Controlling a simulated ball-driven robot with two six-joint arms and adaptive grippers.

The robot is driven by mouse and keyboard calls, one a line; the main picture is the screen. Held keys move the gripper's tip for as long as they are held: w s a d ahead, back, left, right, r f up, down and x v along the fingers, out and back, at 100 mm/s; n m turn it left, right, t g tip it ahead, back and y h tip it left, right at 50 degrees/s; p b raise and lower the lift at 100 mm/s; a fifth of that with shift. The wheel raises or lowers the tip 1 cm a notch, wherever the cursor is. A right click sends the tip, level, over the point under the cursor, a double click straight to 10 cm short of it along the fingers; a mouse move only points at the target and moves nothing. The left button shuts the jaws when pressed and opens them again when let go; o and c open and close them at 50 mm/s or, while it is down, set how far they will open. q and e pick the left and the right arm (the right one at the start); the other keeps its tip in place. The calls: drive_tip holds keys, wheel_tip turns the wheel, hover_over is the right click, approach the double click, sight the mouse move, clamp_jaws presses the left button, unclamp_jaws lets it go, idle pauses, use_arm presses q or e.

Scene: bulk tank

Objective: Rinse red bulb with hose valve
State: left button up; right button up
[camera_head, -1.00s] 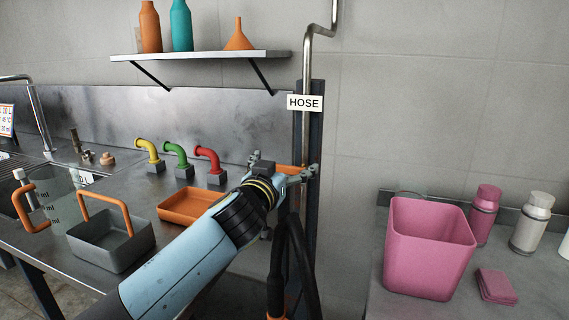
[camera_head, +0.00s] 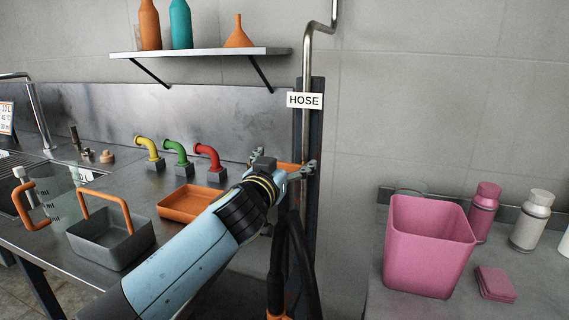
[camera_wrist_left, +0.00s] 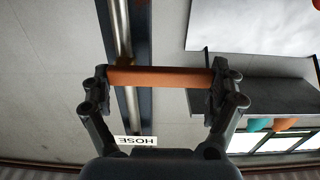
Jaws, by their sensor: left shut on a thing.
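The hose valve's orange handle (camera_head: 288,168) is at the dark post, below the HOSE sign (camera_head: 304,101). My left gripper (camera_head: 286,170) is shut on it. In the left wrist view the orange bar (camera_wrist_left: 160,78) spans between the two fingers of my left gripper (camera_wrist_left: 162,88), touching both. The valve body is mostly hidden behind my gripper and arm. I cannot make out a red bulb; a red elbow pipe (camera_head: 208,158) stands on the steel counter. My right gripper is not in view.
A black hose (camera_head: 300,262) hangs below the valve. An orange tray (camera_head: 182,205) and a grey basket (camera_head: 108,248) with an orange handle stand on the counter. A pink bin (camera_head: 428,250) stands on the right table. A shelf (camera_head: 200,54) with bottles hangs above.

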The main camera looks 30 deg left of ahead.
use_arm(q)
drive_tip(key=m, duration=0.1)
drive_tip(key=r+m, duration=0.1)
drive_tip(key=m+p, duration=0.1)
drive_tip(key=m, duration=0.1)
drive_tip(key=shift+d+r, duration=0.15)
drive_tip(key=shift+d, duration=0.15)
drive_tip(key=shift+w+d+r+m+p, duration=0.1)
drive_tip(key=shift+m+p, duration=0.1)
drive_tip(key=shift+m, duration=0.45)
drive_tip(key=shift+d+r+m+p, duration=0.15)
drive_tip(key=shift+m, duration=0.45)
drive_tip(key=shift+w+d+r+m+p, duration=0.1)
drive_tip(key=shift+m+p, duration=0.1)
drive_tip(key=shift+m, duration=0.45)
drive_tip(key=o, duration=1.4)
drive_tip(key=shift+s, duration=0.1)
drive_tip(key=shift+c, duration=0.2)
drive_tip(key=v, duration=1.2)
drive_tip(key=shift+d, duration=0.15)
